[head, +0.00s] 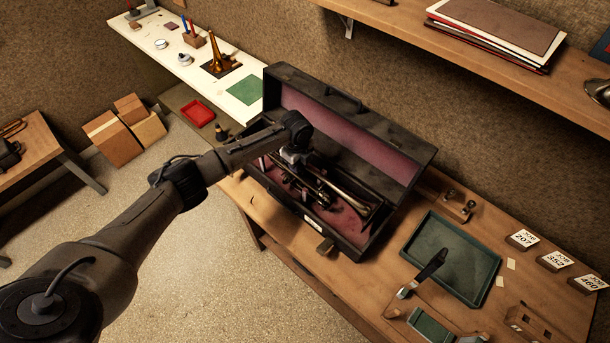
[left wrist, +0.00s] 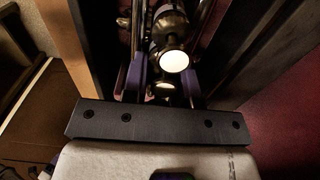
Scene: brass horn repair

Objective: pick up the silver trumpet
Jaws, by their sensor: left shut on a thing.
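The silver trumpet (head: 345,195) lies in an open dark case (head: 402,215) with a pink lining on the bench. It looks dark and partly brassy in this light, and its bell end is toward the right. My left gripper (head: 291,172) reaches down into the case at the trumpet's left part and is shut on it. In the left wrist view the trumpet's shiny tubing and round metal parts (left wrist: 171,42) show between the two fingers (left wrist: 164,85). The fingertips are partly hidden by the trumpet. My right gripper is not in view.
The case lid (head: 350,130) stands open behind the trumpet, and the case walls are close around my gripper. A green tray (head: 411,246) lies to the right, with job cards (head: 523,239) beyond.

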